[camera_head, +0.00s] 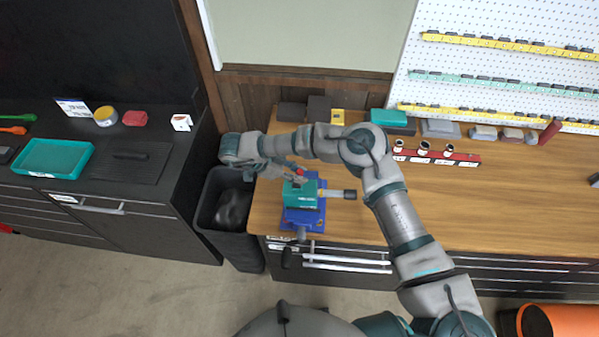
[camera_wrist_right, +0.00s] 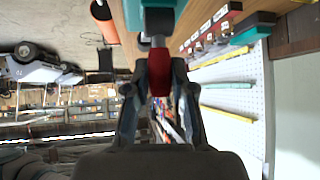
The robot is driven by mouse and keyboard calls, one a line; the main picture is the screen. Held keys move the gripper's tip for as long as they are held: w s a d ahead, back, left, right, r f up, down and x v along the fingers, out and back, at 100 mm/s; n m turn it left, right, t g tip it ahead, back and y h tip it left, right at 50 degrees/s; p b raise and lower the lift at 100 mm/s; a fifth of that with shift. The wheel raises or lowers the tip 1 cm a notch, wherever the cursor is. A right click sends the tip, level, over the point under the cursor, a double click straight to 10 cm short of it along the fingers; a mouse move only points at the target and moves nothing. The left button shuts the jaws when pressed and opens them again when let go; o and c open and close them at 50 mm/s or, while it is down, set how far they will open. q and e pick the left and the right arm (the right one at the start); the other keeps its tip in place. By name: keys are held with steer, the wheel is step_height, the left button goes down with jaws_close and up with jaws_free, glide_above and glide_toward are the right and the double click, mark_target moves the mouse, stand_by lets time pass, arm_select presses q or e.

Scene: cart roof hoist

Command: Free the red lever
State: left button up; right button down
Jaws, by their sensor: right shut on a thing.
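The red lever (camera_head: 300,172) sits on top of a teal block (camera_head: 306,187) with a grey rod sticking out to the right. The block is in a blue vise (camera_head: 302,215) at the left front of the wooden workbench. My right gripper (camera_head: 291,174) reaches the lever from the left. In the right wrist view, the fingers of this gripper (camera_wrist_right: 159,95) are closed on the red lever (camera_wrist_right: 160,72), with the teal block behind it. The fingers hide part of the lever. My left gripper is out of view.
A dark bin (camera_head: 228,225) stands left of the workbench (camera_head: 470,200). A red rack (camera_head: 437,157) of small parts and several blocks line its back. A black counter at left holds a teal tray (camera_head: 55,158). The bench right of the vise is clear.

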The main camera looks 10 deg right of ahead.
steer(key=shift+s+a+f, duration=0.15)
steer(key=shift+a+f, duration=0.05)
steer(key=shift+f, duration=0.2)
steer(key=c, duration=1)
jaws_free()
steer(key=shift+c, duration=0.2)
steer(key=shift+o, duration=0.4)
steer(key=shift+w+a+r, duration=0.2)
steer(key=shift+a, duration=0.1)
steer(key=v, duration=1.1)
steer(key=shift+a+r, duration=0.2)
steer(key=shift+a, duration=0.2)
steer(key=shift+w+d, duration=0.1)
steer(key=shift+d, duration=0.2)
